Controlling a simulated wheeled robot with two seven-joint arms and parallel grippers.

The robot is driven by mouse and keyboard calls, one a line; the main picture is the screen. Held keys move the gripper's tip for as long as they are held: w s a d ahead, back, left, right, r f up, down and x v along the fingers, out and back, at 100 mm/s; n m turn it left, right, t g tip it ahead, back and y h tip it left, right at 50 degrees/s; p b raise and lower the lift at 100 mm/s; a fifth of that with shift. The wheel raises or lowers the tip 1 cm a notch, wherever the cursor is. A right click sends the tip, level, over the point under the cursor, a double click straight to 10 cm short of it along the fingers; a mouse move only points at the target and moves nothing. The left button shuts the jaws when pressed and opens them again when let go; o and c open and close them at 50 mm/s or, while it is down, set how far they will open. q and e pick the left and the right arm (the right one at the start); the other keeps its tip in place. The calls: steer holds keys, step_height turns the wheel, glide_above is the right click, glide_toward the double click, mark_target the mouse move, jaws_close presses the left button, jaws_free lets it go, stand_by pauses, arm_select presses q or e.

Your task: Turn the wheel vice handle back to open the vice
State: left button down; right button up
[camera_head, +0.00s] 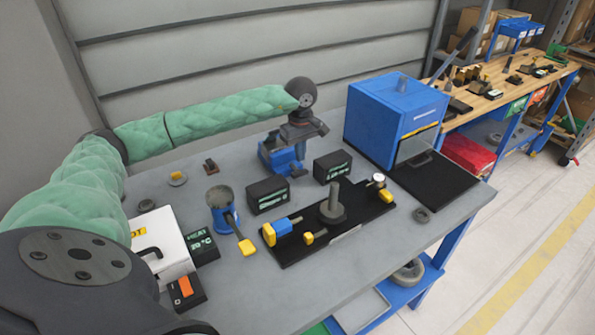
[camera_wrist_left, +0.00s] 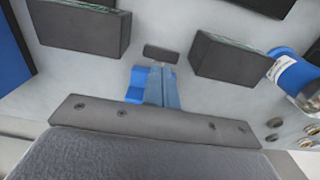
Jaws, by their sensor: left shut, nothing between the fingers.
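The vice (camera_head: 279,160) has a blue body and stands at the back of the grey bench, behind two black boxes. My left arm reaches over it from the left. My left gripper (camera_head: 303,131) is at the vice's upper right, dark against its dark upper parts, and hides part of it. In the left wrist view the blue vice body (camera_wrist_left: 136,84) shows in the middle, partly covered by a dark bar with screws. The gripper is shut with nothing in it. I cannot make out the wheel handle, or whether the gripper touches it. My right gripper is not in view.
The two black boxes (camera_head: 267,195) (camera_head: 333,166) stand close in front of the vice. A blue cabinet (camera_head: 385,117) is to its right, and a black fixture board (camera_head: 300,243) lies in front. A blue cup (camera_head: 221,208) stands at left. The bench between the cup and vice is mostly bare.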

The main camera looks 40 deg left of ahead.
mark_target(300, 171)
arm_select(q)
steer(key=shift+r+p, duration=0.3)
steer(key=shift+r, duration=1.5)
